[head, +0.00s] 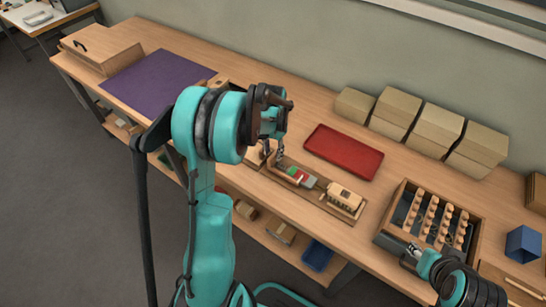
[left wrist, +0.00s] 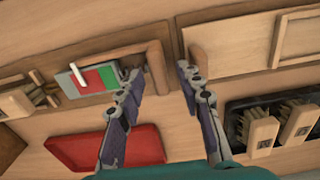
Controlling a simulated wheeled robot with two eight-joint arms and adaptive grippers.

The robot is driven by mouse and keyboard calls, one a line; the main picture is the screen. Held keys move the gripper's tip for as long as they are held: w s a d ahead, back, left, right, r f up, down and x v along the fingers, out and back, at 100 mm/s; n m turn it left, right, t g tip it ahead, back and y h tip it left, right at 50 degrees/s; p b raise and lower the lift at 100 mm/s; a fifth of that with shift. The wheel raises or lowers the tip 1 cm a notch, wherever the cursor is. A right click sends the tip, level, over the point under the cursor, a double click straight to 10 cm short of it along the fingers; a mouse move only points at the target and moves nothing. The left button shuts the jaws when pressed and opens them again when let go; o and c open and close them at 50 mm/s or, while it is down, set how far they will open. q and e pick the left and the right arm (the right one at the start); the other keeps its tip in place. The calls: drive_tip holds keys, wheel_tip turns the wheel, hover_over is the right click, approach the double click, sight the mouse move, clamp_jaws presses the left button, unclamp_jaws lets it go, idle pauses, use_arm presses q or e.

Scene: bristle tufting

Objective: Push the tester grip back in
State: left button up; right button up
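The tester (head: 302,177) sits on a wooden base on the bench, with a red and green dial; in the left wrist view the dial (left wrist: 100,76) carries a white pointer. An upright wooden piece (left wrist: 157,72), seemingly the tester grip, stands just right of the dial. My left gripper (head: 273,149) is above this end of the tester. In the left wrist view its fingers (left wrist: 159,72) are apart, with the wooden piece showing between them; I cannot tell whether they touch it. My right gripper (head: 412,254) is by the front of a wooden crate; its fingers are too small to read.
A red tray (head: 344,151) lies behind the tester. A light brush block (head: 344,197) sits right of it. The crate (head: 473,243) holds rows of wooden pieces. Cardboard boxes (head: 436,129) line the back, a blue bin (head: 523,243) stands far right, and a purple mat (head: 158,82) lies left.

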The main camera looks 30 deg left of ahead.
use_arm(q)
drive_tip(key=shift+f, duration=1.2)
drive_tip(key=shift+c, duration=0.3)
clamp_jaws()
drive_tip(key=d, duration=0.5)
drive_tip(key=shift+s+d+b, duration=0.15)
drive_tip(key=shift+s+b, duration=0.05)
drive_tip(key=shift+b, duration=0.15)
drive_tip(key=shift+o, duration=0.3)
unclamp_jaws()
drive_tip(key=shift+r, duration=0.15)
wheel_tip(320, 180, up, 12)
